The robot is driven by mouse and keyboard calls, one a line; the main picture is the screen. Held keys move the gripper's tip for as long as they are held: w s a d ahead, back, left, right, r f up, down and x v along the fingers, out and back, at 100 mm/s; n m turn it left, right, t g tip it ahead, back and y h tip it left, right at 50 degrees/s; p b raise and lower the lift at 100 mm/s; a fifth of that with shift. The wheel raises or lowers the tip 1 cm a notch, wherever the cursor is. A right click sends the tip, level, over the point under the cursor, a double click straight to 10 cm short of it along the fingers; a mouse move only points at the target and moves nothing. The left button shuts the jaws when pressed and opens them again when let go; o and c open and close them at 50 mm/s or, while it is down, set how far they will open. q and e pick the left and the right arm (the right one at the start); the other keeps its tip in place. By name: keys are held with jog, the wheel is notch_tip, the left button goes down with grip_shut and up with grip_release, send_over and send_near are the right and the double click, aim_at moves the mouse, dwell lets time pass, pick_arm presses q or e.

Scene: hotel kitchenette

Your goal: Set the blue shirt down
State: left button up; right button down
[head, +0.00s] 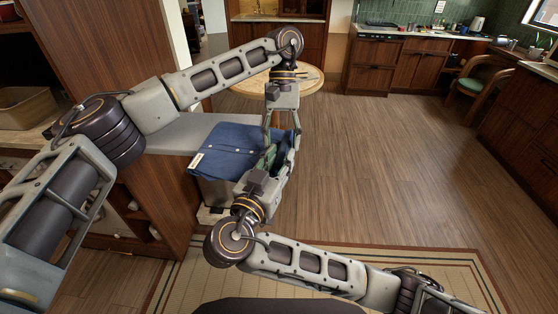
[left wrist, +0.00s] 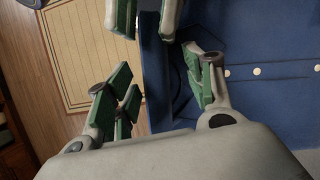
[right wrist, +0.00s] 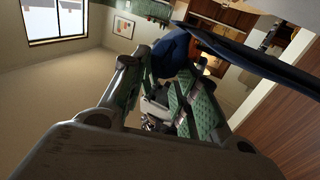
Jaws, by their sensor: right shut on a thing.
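The blue shirt (head: 232,146) looks folded, with a row of small light buttons and a white tag at its left corner. It lies at the edge of the grey bench top, and its near part extends past that edge. My right gripper (head: 272,158) is shut on the shirt's right side; blue cloth (right wrist: 173,52) shows at its fingers in the right wrist view. My left gripper (head: 281,134) is over the same side, its fingers spread apart. In the left wrist view the shirt (left wrist: 255,100) lies beside and under one left finger. The exact contact there is partly hidden.
The grey bench top (head: 180,133) runs left behind the shirt. A metallic bin-like object (head: 216,191) stands below the shirt. A round wooden table (head: 300,83) is behind my grippers. A striped rug (head: 400,262) lies in front.

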pick_arm(q)
jog(key=shift+w+r, duration=0.1)
jog(key=v, duration=1.1)
jog(key=shift+r, duration=0.3)
dwell(0.6)
jog(key=shift+w, duration=0.1)
jog(key=shift+f, duration=0.1)
dwell(0.4)
